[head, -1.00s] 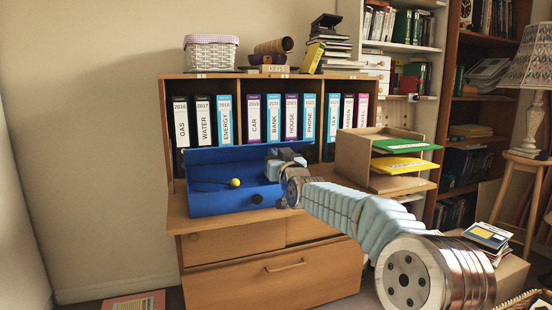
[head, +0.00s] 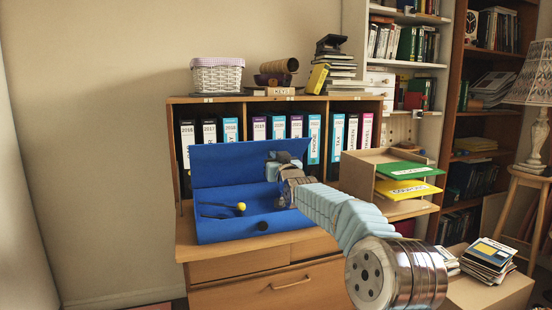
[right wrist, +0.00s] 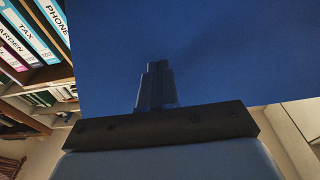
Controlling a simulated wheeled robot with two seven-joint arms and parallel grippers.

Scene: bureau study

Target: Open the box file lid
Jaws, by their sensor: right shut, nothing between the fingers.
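The blue box file stands on the wooden cabinet top in the head view, with its base (head: 222,228) toward me. Its lid (head: 222,164) is raised along the back, so the inside shows. A yellow ball (head: 240,206) and a dark wire clip lie inside. My right gripper (head: 283,163) is at the right part of the lid, above the base. In the right wrist view its shut fingers (right wrist: 155,80) point at the blue lid (right wrist: 215,50), with nothing between them. I cannot tell whether they touch it. My left gripper is out of view.
Labelled binders (head: 313,138) stand in the shelf behind the lid. A wooden letter tray (head: 360,176) with green and yellow folders is right of my forearm. A basket (head: 216,75) and a book stack (head: 340,70) sit on top of the shelf.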

